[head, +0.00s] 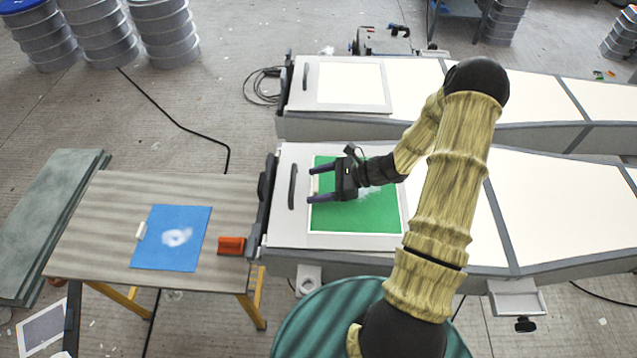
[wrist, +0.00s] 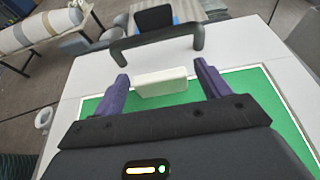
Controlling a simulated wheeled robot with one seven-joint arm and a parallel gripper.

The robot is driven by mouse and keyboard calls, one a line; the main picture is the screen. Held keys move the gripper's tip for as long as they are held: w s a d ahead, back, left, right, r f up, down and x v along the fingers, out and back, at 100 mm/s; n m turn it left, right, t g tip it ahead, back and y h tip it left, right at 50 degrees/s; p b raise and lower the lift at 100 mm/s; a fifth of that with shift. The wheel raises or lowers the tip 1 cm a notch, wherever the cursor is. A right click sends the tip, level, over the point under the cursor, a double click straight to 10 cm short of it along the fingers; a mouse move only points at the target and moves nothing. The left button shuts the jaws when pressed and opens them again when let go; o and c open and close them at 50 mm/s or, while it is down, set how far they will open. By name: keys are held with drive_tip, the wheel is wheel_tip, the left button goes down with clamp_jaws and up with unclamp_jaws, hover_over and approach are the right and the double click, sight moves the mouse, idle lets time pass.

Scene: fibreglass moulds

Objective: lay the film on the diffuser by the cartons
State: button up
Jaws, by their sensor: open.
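A green film (head: 375,212) lies flat in a pale frame on the near white panel, with a white block-like tab (wrist: 161,84) at its left edge. My gripper (head: 317,184) is open over that edge, its purple fingers on either side of the tab; the wrist view (wrist: 161,78) shows gaps to both fingers. A blue film (head: 188,248) with a white tab (head: 141,231) and a whitish smudge lies on the side table. A bare white framed square (head: 350,82), seemingly a diffuser, is on the far panel. I cannot identify any cartons.
The side table (head: 110,215) holds an orange block (head: 231,245) at its right edge. Dark handles (head: 292,186) rise from the panels' left ends. Stacked drums (head: 165,30) stand at the back left, and grey boards (head: 50,225) lie left of the table.

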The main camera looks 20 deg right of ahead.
drive_tip(key=shift+r, duration=0.2)
drive_tip(key=shift+d, duration=0.35)
drive_tip(key=b+v, duration=0.3)
drive_tip(key=v, duration=0.8)
drive_tip(key=shift+s+d+r, duration=0.1)
drive_tip(key=shift+s, duration=0.05)
